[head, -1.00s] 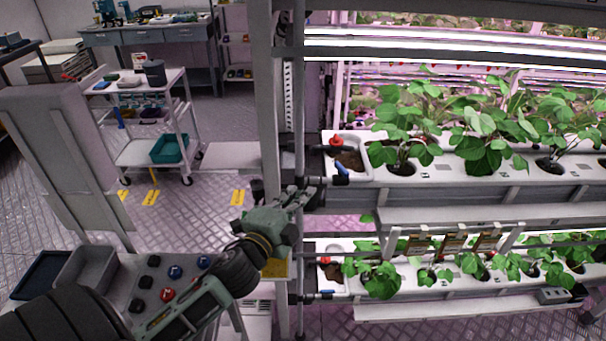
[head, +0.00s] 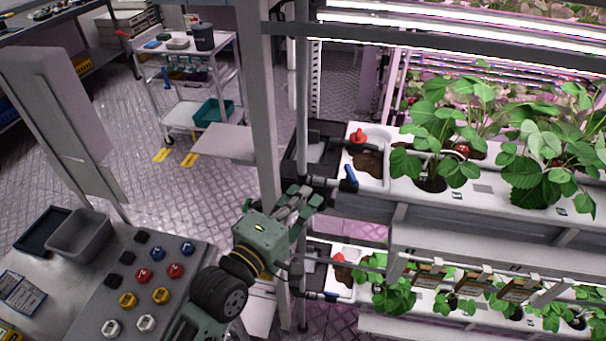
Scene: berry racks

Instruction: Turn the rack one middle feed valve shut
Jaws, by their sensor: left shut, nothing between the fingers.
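The middle-level feed valve has a blue lever handle (head: 351,177), slanted across the dark pipe at the left end of the upper white planting trough (head: 398,188). A red knob (head: 358,136) stands above it in the trough's end. My left gripper (head: 308,198) is shut and empty. Its fingers are just left of and below the blue handle, by the dark pipe fitting and rack post. I cannot tell whether they touch the fitting; they appear apart from the handle. A lower blue-handled valve (head: 331,296) is on the trough below. My right gripper is not in view.
The metal rack post (head: 302,90) stands close beside the gripper. Strawberry plants (head: 435,130) overhang the trough on the right. A panel with coloured knobs (head: 150,285) and a grey bin (head: 80,235) are at lower left. A white cart (head: 185,60) stands behind on open floor.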

